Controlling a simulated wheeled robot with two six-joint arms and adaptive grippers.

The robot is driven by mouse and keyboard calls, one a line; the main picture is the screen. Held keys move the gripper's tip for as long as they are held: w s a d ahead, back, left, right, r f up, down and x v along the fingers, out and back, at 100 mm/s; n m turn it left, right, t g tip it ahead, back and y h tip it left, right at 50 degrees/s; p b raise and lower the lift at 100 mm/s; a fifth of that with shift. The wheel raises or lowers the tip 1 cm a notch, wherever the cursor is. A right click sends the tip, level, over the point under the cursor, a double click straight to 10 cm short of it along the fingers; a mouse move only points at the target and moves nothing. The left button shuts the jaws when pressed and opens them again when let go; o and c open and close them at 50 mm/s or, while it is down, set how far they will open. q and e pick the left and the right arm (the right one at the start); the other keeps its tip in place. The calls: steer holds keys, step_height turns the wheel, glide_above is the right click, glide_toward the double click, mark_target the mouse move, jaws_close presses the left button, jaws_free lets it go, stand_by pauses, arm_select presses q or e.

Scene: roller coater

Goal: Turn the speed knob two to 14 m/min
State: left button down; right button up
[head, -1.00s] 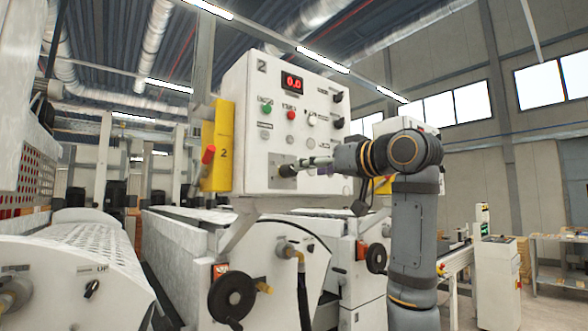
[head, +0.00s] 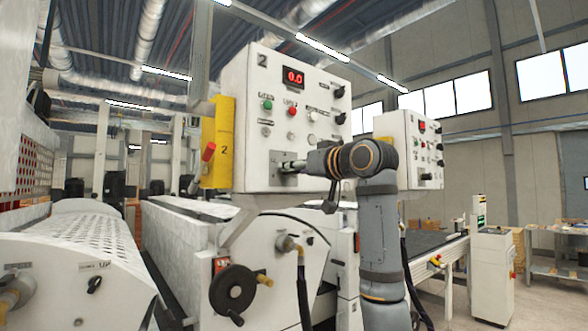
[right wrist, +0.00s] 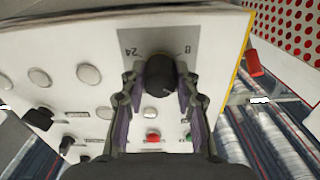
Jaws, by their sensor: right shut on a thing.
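The black speed knob (right wrist: 160,73) sits on a grey scale plate (right wrist: 190,42) marked 24 and 8 in the right wrist view, where the panel appears upside down. My right gripper (right wrist: 160,88) is shut on it, one finger on each side. In the head view my right gripper (head: 292,166) reaches the lower left of the white control panel (head: 290,135), labelled 2, and hides most of the knob. The knob's pointer direction is not clear. The red display (head: 293,77) on the panel reads 0.0. My left gripper is not in view.
A green button (head: 267,104), a red button (head: 292,110) and several black knobs sit above on the same panel. A yellow box (head: 216,150) with a red handle is at its left edge. A second control panel (head: 420,145) stands behind to the right. A handwheel (head: 233,290) is below.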

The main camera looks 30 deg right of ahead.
jaws_close()
steer(key=shift+m, duration=0.4)
steer(key=shift+m+b, duration=0.6)
steer(key=shift+m, duration=1.8)
steer(key=o, duration=0.9)
jaws_free()
